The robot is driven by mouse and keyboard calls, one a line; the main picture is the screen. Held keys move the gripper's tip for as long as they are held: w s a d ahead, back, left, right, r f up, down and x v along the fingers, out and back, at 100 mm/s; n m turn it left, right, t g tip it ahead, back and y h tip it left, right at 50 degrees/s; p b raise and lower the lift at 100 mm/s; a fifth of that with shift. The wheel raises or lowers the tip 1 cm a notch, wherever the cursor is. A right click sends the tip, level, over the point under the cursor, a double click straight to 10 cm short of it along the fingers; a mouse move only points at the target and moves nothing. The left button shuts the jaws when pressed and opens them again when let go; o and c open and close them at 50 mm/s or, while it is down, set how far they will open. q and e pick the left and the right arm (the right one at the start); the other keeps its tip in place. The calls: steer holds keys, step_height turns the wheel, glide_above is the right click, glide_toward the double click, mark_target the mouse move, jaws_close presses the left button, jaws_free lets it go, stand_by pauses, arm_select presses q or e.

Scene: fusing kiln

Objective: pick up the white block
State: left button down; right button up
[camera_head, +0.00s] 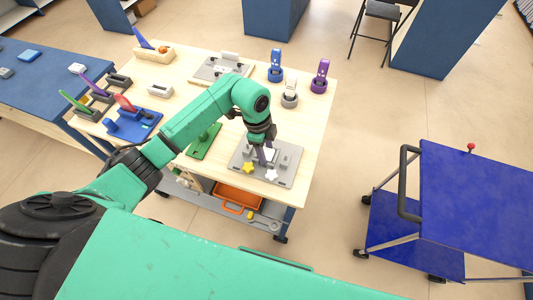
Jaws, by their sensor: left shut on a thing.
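My left gripper (264,156) points down over a grey plate (245,175) near the front right corner of the light wooden table. It is shut on a small white block (270,153), which is partly hidden by the fingers. I cannot tell whether the block is touching the plate or lifted. A yellow star piece (248,168) and a white star piece (271,174) sit on the plate just in front of the gripper. My right gripper is not in view.
A green plate (204,141) lies left of the grey plate, and a blue tray (135,123) further left. Blue (276,66) and purple (320,76) holders stand at the table's back right. A blue cart (480,200) stands to the right, with open floor between.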

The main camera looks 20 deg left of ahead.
arm_select(q)
step_height(320, 180, up, 11)
steer(key=b, duration=0.3)
step_height(320, 180, up, 9)
steer(key=p, duration=0.1)
glide_above(266, 152)
steer(key=shift+s, duration=0.15)
steer(key=shift+a, duration=0.1)
